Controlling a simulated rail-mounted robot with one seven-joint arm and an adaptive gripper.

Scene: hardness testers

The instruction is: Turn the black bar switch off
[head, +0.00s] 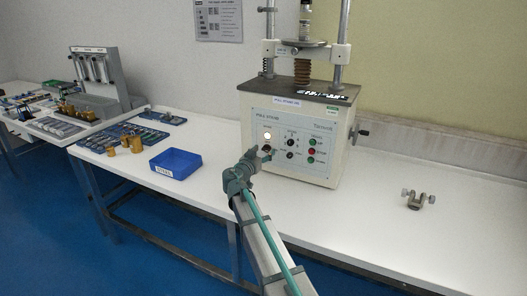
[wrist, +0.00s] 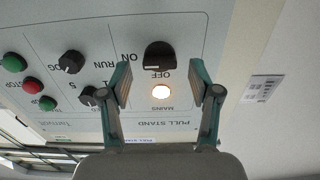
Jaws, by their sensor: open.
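The black bar switch (wrist: 160,57) is on the front panel of the pull stand (head: 290,135), with ON and OFF lettering beside it. In the wrist view the panel appears upside down. A lit mains lamp (wrist: 161,92) sits close to the switch; it also glows in the head view (head: 267,136). My gripper (wrist: 160,76) is open and empty, its fingertips on either side of the space around the switch and lamp. Whether they touch the panel cannot be told. In the head view my gripper (head: 262,153) is right at the panel and largely hides the switch.
Other dark knobs (wrist: 71,62) and red and green buttons (wrist: 33,86) are on the same panel. A blue bin (head: 176,164) stands on the white bench to the left, near trays of small parts. A metal clamp (head: 418,201) lies to the right, with clear bench around it.

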